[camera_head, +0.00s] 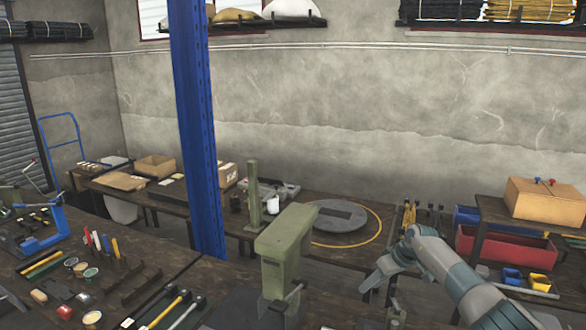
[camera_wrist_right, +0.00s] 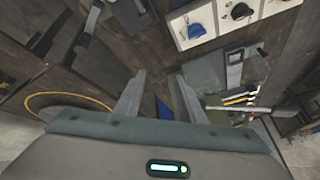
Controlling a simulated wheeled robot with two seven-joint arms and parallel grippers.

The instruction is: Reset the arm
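My right gripper (camera_head: 374,282) reaches in from the lower right in the head view, over the bench area right of the green press (camera_head: 287,243). In the right wrist view my right gripper (camera_wrist_right: 160,82) shows two fingers spread well apart, with nothing between them. The green press stands upright in the lower middle of the head view, and the gripper is apart from it. My left gripper is not in view.
A round grey plate (camera_head: 340,219) inside a yellow ring lies behind the press. A blue post (camera_head: 198,130) rises at left. Tools cover the left bench. A red bin (camera_head: 505,247) and cardboard box (camera_head: 545,200) stand at right.

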